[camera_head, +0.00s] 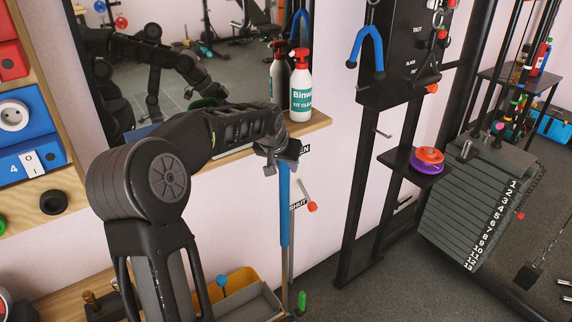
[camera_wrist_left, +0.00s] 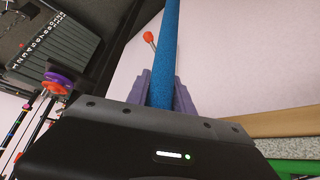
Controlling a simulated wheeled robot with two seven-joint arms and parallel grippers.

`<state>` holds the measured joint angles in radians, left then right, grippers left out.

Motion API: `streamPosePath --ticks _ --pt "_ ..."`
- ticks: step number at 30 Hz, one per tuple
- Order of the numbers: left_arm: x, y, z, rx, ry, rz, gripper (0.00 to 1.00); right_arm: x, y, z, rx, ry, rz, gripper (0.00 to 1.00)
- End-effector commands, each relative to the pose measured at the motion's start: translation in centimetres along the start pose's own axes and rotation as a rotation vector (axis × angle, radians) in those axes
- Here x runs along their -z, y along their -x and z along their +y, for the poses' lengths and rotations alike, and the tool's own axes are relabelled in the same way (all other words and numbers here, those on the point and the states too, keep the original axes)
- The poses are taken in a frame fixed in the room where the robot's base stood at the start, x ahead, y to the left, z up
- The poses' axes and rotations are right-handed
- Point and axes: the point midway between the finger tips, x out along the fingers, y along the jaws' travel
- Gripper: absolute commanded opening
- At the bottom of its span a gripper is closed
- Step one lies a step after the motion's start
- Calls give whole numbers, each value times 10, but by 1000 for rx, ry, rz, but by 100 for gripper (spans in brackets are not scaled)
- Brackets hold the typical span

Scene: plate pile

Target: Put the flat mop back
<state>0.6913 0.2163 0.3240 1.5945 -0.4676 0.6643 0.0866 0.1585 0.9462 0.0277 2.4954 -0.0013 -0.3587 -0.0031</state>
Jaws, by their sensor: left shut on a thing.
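The flat mop's blue handle (camera_head: 284,205) stands close to upright beside the wall, below the wooden shelf's right end. My left gripper (camera_head: 282,158) is shut on the handle near its upper end. In the left wrist view the blue handle (camera_wrist_left: 164,55) runs up from between the purple-grey fingers of my left gripper (camera_wrist_left: 163,90). The mop's head is not clearly visible; the lower end of the pole goes down near the bins. My right gripper is not in view.
A white spray bottle (camera_head: 301,86) stands on the wooden shelf (camera_head: 314,122) just above the gripper. A red-tipped lever (camera_head: 311,206) sticks out of the wall close to the handle. A yellow bin (camera_head: 238,282) is below.

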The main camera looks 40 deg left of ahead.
Motion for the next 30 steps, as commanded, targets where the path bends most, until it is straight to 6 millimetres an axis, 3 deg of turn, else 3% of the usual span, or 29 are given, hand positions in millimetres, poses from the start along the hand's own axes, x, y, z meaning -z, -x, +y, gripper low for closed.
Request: streamPosePath --ticks 6,7,14,23,30 --pt "0 -2 1 0 -1 5 0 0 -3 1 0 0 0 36" --pt "-1 -2 0 -1 0 0 30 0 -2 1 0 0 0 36" --pt "-1 -2 0 -1 0 0 48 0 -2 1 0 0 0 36" --pt "0 0 0 0 0 0 50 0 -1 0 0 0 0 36" --pt "2 21 0 2 1 4 50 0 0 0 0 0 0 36"
